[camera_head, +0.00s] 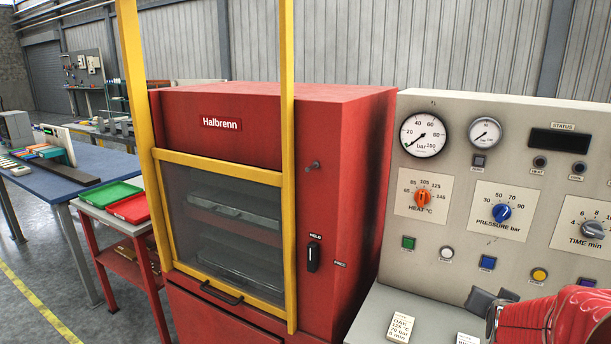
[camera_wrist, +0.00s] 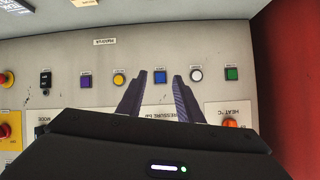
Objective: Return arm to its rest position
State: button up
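My gripper (camera_wrist: 160,75) shows in the wrist view with its two dark fingers apart and nothing between them. The fingers point toward the control panel (camera_wrist: 60,55), which looks upside down in that view. A blue button (camera_wrist: 160,92) shows behind the gap between the fingertips; I cannot tell how far off it is. In the head view, my red arm enters at the lower right in front of the control panel (camera_head: 455,185). The fingers are not clearly visible there.
The red Halbrenn press (camera_head: 345,180) stands left of the panel, its yellow-framed window guard (camera_head: 215,160) down. A black handle switch (camera_head: 313,257) is on its front. Green (camera_head: 110,193) and red (camera_head: 130,208) trays lie at left.

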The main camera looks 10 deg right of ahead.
jog(key=s+a+r+n+g+y, duration=0.1)
jog(key=s+a+n+y, duration=0.1)
jog(key=s+a, duration=0.4)
jog(key=s+a+r+n+g+y, duration=0.1)
jog(key=s+a+n, duration=0.3)
jog(key=a, duration=1.1)
jog(key=s+a+r+n+g+y, duration=0.1)
jog(key=s+a+n+g+y, duration=0.1)
jog(key=s+a, duration=0.7)
jog(key=a+n+y, duration=0.1)
jog(key=a, duration=0.1)
jog(key=shift+a+r+y, duration=0.3)
jog(key=shift+r+y, duration=0.05)
jog(key=shift+y, duration=0.05)
jog(key=shift+s, duration=0.1)
